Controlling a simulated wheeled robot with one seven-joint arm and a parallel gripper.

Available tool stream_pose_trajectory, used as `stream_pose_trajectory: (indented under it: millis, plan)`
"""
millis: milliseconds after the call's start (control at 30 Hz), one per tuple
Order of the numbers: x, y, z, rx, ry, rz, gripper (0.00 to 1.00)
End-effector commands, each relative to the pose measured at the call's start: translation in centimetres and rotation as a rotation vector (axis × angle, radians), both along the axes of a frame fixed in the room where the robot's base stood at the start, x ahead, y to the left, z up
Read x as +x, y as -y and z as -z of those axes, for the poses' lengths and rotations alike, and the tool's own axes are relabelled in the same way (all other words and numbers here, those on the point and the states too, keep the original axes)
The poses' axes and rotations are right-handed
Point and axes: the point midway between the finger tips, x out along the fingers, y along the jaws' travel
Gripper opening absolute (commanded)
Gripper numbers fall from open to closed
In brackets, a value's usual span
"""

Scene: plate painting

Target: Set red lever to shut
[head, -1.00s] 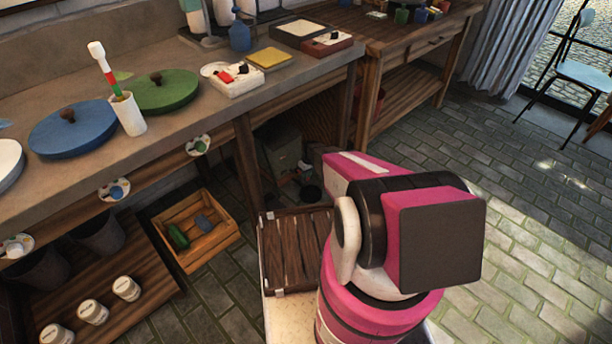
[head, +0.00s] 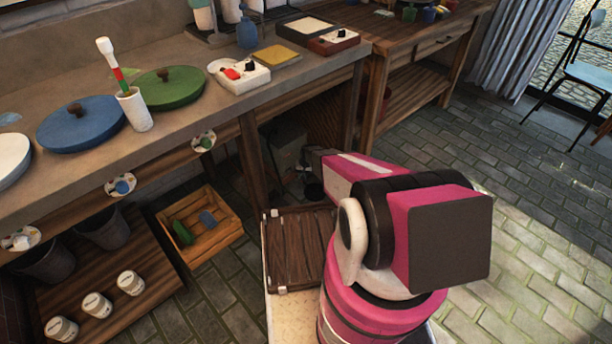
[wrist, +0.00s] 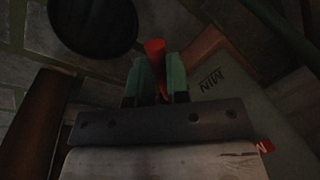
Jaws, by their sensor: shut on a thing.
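In the wrist view, my gripper (wrist: 160,82) has its two teal fingers closed on a red lever (wrist: 155,48). The lever's rounded red end sticks out past the fingertips, and its lower part is hidden between them. A grey-green panel marked "MIN" (wrist: 255,105) lies to the right of the fingers. In the head view, my pink arm reaches toward the dark space under the counter, where a grey-green box (head: 284,152) stands. The red lever and my fingers cannot be made out there.
A black round object (wrist: 92,24) lies left of the fingers in the wrist view. The wooden counter (head: 190,128) overhangs the dark space, with its leg (head: 252,155) left of my arm. A wooden crate (head: 200,240) stands on the floor. Open paving (head: 530,230) lies at right.

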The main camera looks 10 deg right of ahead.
Motion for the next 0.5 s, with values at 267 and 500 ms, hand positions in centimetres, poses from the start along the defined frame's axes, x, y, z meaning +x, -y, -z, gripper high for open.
stream_pose_trajectory:
  millis: [267, 500]
  plan:
    - [0.4, -2.1, -0.1, 0.002, 0.001, 0.26, 0.0]
    - [1.2, -3.5, -0.1, 0.001, 0.002, 0.484, 0.0]
